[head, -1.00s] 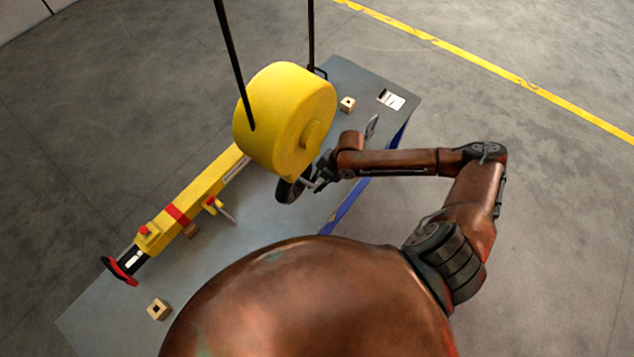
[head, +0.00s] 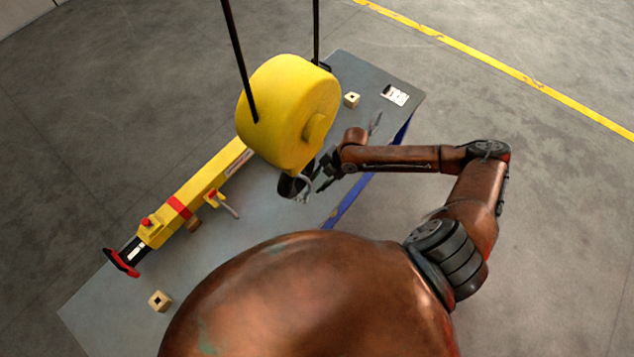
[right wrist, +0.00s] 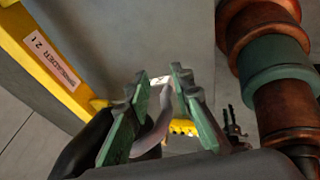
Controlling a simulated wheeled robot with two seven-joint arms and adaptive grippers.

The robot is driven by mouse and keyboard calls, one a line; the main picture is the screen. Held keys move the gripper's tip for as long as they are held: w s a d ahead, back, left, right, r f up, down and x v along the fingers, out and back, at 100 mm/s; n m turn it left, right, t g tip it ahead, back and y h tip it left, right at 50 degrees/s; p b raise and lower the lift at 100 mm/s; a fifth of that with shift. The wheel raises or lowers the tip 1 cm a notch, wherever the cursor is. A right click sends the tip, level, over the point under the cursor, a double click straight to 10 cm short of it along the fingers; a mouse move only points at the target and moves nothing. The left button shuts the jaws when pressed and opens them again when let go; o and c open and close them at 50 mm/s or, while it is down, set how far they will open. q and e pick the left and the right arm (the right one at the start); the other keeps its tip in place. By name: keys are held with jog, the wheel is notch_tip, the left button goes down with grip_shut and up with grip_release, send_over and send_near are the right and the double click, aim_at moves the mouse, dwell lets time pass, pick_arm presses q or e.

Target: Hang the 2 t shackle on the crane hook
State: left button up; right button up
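The black crane hook (head: 287,186) hangs under the big yellow block (head: 285,110). A small grey curved piece, apparently the shackle (head: 304,187), is at the hook's right side. It seems to touch the hook, but I cannot tell whether it hangs in it. My right gripper (head: 325,172) is just right of the shackle. In the right wrist view its green-padded fingers (right wrist: 160,105) stand apart, with a grey curved piece, likely the shackle (right wrist: 153,132), between them and not clearly touching either pad. My left gripper is not in view.
A yellow spreader beam (head: 205,180) with a red band lies on the grey table (head: 255,222), left of the block. Small wooden blocks (head: 160,301) (head: 351,99) and a white card (head: 395,95) are on the table. Two dark lines (head: 237,50) rise from the block.

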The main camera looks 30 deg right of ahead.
jog(key=shift+o, duration=0.4)
jog(key=shift+w+a+r, duration=0.1)
jog(key=shift+w+r, duration=0.05)
jog(key=shift+w, duration=0.05)
jog(key=v, duration=1.2)
jog(key=shift+s, duration=0.25)
jog(key=shift+f, duration=0.25)
dwell(0.5)
